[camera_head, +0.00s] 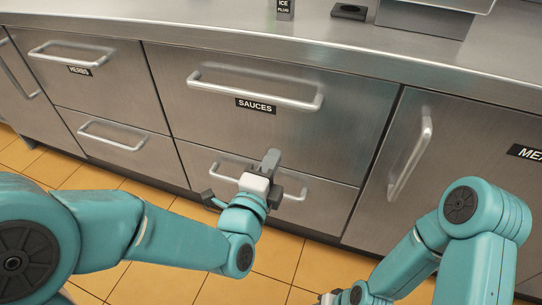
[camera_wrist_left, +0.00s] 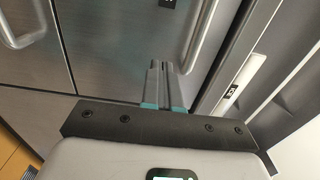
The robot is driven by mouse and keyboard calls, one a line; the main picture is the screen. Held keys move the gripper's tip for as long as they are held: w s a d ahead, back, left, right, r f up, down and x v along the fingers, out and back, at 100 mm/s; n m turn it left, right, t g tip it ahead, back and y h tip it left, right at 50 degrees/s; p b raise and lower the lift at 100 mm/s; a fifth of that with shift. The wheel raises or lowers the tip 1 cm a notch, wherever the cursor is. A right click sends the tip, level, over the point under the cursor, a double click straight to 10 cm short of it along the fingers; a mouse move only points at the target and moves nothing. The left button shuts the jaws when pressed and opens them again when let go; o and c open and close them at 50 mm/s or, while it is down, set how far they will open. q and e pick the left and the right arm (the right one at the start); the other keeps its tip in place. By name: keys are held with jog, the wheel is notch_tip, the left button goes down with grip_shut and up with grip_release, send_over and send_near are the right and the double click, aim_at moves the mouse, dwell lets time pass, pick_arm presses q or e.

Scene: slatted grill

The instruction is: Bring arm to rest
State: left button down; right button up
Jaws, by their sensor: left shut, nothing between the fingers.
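My left gripper (camera_head: 270,160) is in front of the drawers, at the end of my teal left arm, with its fingers up near the lower drawer's handle. The handle passes behind it, and I cannot tell whether they touch. In the left wrist view its two fingers (camera_wrist_left: 166,68) lie close together, shut with nothing between them. My right arm (camera_head: 460,225) is bent at the lower right. Only a small pale piece of its gripper end shows at the bottom edge; its fingers are cut off.
The steel SAUCES drawer (camera_head: 290,130) and HERBS drawer (camera_head: 65,85) are shut. A door with a vertical handle (camera_head: 410,155) stands at right. The counter (camera_head: 200,25) carries an ICE-labelled block (camera_head: 285,9) and a dark small item (camera_head: 349,11). Tiled floor (camera_head: 275,250) lies below.

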pick_arm(q)
jog(key=shift+s+a, duration=0.15)
jog(key=a+f+n+g+y, duration=0.25)
jog(key=a+f, duration=0.45)
jog(key=f, duration=0.4)
jog(key=a+f+n+g+y, duration=0.25)
jog(key=a+f, duration=0.45)
jog(key=f, duration=0.4)
jog(key=s+f+n+g+h, duration=0.2)
jog(key=s+f+n+g, duration=0.6)
jog(key=s+f+n, duration=0.55)
jog(key=s+d+f+n+g+h, duration=0.1)
jog(key=s+d+n+g, duration=0.15)
jog(key=s+n, duration=0.35)
notch_tip(320, 180, up, 32)
jog(key=s+g+p, duration=0.1)
jog(key=p, duration=3.1)
jog(key=shift+s+d+f+m+p, duration=0.15)
jog(key=shift+s+d+m+p, duration=0.05)
jog(key=shift+d+m+p, duration=0.15)
